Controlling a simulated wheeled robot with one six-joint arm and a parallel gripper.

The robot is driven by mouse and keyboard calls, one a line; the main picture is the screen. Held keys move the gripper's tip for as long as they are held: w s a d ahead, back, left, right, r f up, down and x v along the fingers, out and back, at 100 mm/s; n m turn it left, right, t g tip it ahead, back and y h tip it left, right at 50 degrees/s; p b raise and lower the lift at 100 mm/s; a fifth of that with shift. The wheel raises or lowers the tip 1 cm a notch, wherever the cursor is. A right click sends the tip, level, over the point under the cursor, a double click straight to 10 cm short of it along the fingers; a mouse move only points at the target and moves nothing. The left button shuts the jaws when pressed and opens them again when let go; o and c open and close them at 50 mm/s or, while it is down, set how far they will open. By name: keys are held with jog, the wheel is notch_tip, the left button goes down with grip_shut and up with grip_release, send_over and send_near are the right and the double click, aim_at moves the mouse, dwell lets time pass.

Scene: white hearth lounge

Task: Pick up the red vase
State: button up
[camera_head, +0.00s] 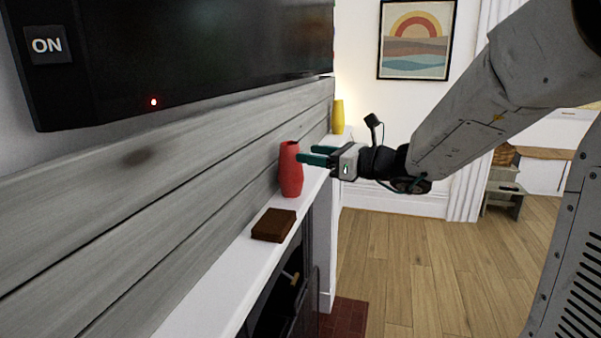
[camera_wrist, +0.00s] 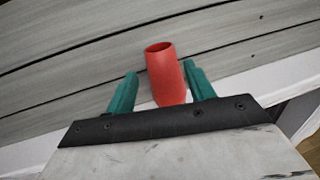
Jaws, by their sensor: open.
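The red vase (camera_head: 290,170) stands upright on the white mantel shelf (camera_head: 225,287), close to the grey plank wall. My gripper (camera_head: 308,154) reaches in from the right with its teal fingers at the vase's upper part. In the wrist view the red vase (camera_wrist: 165,72) shows between the two open fingers of my gripper (camera_wrist: 160,82), nearer the right finger. A gap shows on the left side; I cannot tell whether the right finger touches the vase. The vase's base is hidden behind the gripper body in the wrist view.
A brown box (camera_head: 273,225) lies on the mantel in front of the vase. A yellow vase (camera_head: 338,117) stands farther back on the mantel. A dark television (camera_head: 190,50) hangs above. The fireplace (camera_head: 283,295) opens below, and wooden floor (camera_head: 420,260) lies clear to the right.

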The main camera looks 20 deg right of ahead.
aim_at(291, 149)
jog(key=x, duration=0.6)
jog(key=shift+w+a, duration=0.15)
jog(key=shift+w, duration=0.2)
jog(key=shift+r, duration=0.1)
grip_shut()
